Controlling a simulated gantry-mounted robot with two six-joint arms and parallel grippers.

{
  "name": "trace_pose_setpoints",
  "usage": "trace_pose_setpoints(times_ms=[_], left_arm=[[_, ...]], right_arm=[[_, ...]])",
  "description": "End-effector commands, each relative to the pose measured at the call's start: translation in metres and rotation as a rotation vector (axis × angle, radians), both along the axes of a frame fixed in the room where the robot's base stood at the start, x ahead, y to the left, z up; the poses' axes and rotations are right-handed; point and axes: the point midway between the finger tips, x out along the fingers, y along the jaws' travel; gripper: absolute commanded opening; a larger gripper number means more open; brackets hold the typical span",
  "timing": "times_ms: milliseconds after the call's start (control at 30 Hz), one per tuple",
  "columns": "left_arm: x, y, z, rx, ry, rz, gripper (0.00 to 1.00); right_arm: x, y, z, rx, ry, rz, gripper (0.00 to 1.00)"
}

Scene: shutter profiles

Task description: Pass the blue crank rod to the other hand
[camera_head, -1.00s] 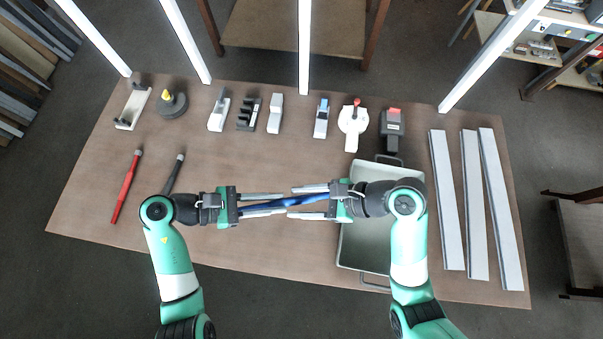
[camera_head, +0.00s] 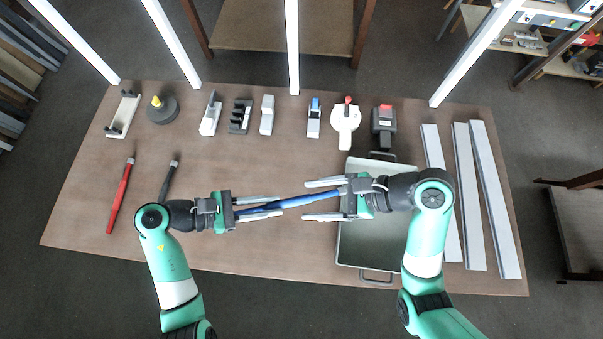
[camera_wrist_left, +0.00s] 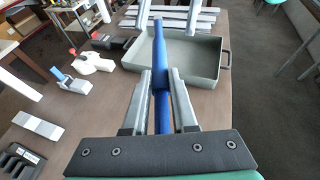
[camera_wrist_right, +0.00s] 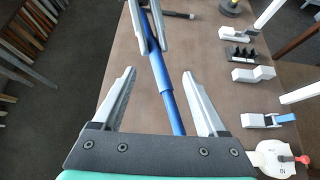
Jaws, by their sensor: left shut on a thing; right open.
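The blue crank rod (camera_head: 290,203) is held in the air above the middle of the bench, roughly level. My left gripper (camera_head: 281,206) is shut on it, with the rod running lengthwise between the fingers and out past their tips in the left wrist view (camera_wrist_left: 160,75). My right gripper (camera_head: 306,200) faces it with its fingers wide apart. The rod's free end reaches between these fingers. In the right wrist view the rod (camera_wrist_right: 170,100) lies between the two open fingers with gaps on both sides.
A grey tray (camera_head: 345,245) stands beneath my right gripper. Pale shutter profiles (camera_head: 497,200) lie at the right. A red rod (camera_head: 121,195) and a dark rod (camera_head: 169,180) lie at the left. Several fittings, including a white winder box (camera_head: 345,122), line the back.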

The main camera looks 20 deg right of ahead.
Motion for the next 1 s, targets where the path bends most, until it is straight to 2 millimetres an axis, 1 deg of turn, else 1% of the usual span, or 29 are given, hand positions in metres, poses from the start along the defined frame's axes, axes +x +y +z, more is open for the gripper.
trace_pose_setpoints(times_ms=[33, 167, 367, 467, 600, 733, 833, 1000], left_arm=[[0.0, 0.0, 0.0, -0.001, -0.001, 0.0, 0.0], [0.0, 0.0, 0.0, -0.001, -0.001, 0.001, 0.0], [-0.001, 0.0, 0.001, -0.001, -0.001, 0.001, 0.0], [-0.008, 0.0, 0.0, -0.001, -0.001, 0.0, 0.0], [-0.029, 0.0, 0.0, 0.0, -0.002, 0.0, 0.0], [-0.046, 0.0, 0.0, -0.001, -0.001, 0.001, 0.0], [-0.051, 0.0, 0.0, -0.001, 0.0, 0.001, 0.0], [-0.051, 0.0, 0.0, 0.0, 0.0, 0.0, 0.0]], right_arm=[[-0.001, -0.007, 0.005, -0.001, -0.003, -0.004, 0.75], [-0.006, -0.018, 0.012, -0.001, 0.001, -0.003, 0.75], [-0.008, -0.02, 0.015, 0.0, 0.001, 0.001, 0.75], [-0.008, -0.02, 0.015, -0.001, 0.001, 0.001, 0.75], [-0.008, -0.02, 0.015, -0.001, 0.001, 0.001, 0.75], [-0.008, -0.02, 0.015, 0.0, 0.002, 0.0, 0.75], [-0.008, -0.02, 0.015, 0.0, 0.002, 0.0, 0.75], [-0.008, -0.02, 0.014, 0.0, 0.002, 0.0, 0.75]])
